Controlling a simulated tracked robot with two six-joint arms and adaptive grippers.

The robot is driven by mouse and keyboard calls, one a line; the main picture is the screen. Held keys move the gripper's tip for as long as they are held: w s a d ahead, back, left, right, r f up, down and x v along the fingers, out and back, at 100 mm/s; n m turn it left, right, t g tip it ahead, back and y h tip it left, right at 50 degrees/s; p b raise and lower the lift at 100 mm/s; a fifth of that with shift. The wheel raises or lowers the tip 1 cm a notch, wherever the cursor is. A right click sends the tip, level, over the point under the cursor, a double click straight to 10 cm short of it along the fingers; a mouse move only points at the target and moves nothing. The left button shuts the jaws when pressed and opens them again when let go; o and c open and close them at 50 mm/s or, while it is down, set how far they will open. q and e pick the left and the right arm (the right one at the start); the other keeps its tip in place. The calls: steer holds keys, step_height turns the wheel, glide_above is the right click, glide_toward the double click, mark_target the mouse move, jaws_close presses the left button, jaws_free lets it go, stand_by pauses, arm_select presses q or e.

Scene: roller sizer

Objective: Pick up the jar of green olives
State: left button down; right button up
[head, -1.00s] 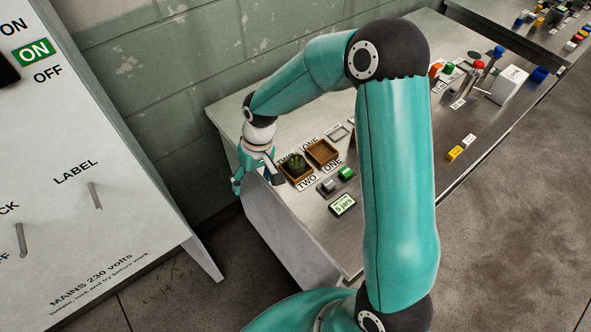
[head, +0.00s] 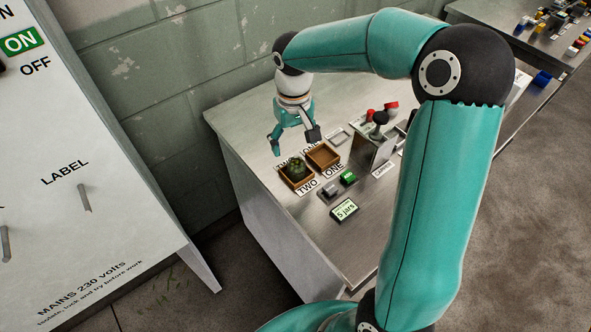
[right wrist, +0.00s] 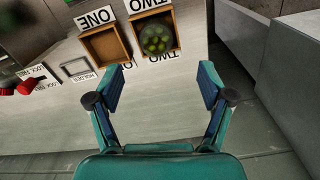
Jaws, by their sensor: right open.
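The jar of green olives (head: 297,170) stands in the small wooden tray (head: 285,183) marked TWO on the metal bench. In the right wrist view the jar (right wrist: 156,38) shows as a round clear shape with green olives inside. My right gripper (head: 294,148) is open and empty. It is above the bench, behind the two trays in the head view. In the right wrist view its fingertips (right wrist: 163,77) are spread, and the jar lies beyond them, apart from both fingers. My left gripper does not show.
An empty wooden tray marked ONE (head: 323,156) stands beside tray TWO. A grey and a green button (head: 348,178), a small display reading 5 jars (head: 345,209) and a upright plate (head: 372,155) are nearby. A white cabinet (head: 110,200) stands left of the bench.

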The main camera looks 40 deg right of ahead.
mark_target(297, 162)
step_height(297, 162, down, 3)
steer(key=shift+f, duration=0.1)
steer(key=f, duration=0.4)
steer(key=shift+s+d+f+p, duration=0.2)
steer(key=shift+s+p, duration=0.1)
steer(key=shift+s, duration=0.05)
steer(key=shift+f, duration=0.45)
steer(key=c, duration=1.3)
